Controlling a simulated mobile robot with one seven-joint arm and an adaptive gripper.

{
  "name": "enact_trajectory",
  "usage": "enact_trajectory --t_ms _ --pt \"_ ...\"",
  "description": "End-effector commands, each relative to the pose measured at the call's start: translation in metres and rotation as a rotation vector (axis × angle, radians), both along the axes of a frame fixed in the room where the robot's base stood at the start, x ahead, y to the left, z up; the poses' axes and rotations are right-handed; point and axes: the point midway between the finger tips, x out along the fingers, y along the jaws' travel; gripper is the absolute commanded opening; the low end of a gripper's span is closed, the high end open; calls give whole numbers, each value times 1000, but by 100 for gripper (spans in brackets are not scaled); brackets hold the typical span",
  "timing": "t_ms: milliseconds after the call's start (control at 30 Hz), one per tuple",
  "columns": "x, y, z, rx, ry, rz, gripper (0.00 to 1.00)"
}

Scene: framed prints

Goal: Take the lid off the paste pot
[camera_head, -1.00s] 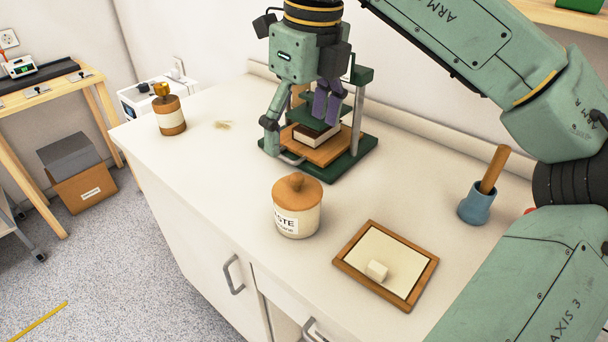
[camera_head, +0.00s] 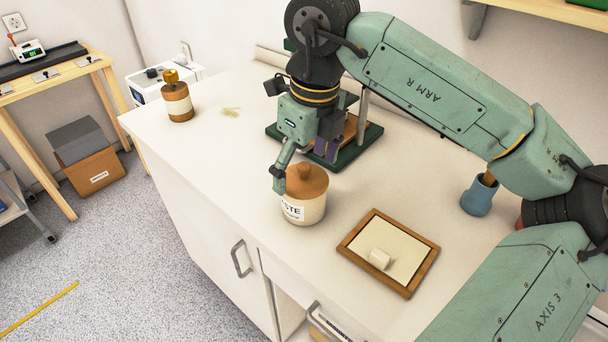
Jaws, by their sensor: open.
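The paste pot (camera_head: 303,210) is a cream jar with a printed label, standing upright on the white worktop. Its brown lid (camera_head: 308,184) with a round knob (camera_head: 305,171) sits on top of the jar. My gripper (camera_head: 303,166) is open and empty, at the lid's upper left in the picture. One finger hangs by the lid's left edge; the other, with a purple pad, shows behind the lid. I cannot tell whether either finger touches the lid.
A green press (camera_head: 358,150) stands behind my gripper.

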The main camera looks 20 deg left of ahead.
Motion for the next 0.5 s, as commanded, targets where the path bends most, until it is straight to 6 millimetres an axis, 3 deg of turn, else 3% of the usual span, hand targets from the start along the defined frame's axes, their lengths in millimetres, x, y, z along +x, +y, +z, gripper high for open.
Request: enact_trajectory --t_ms 500 --pt "0 0 1 0 0 0 52"
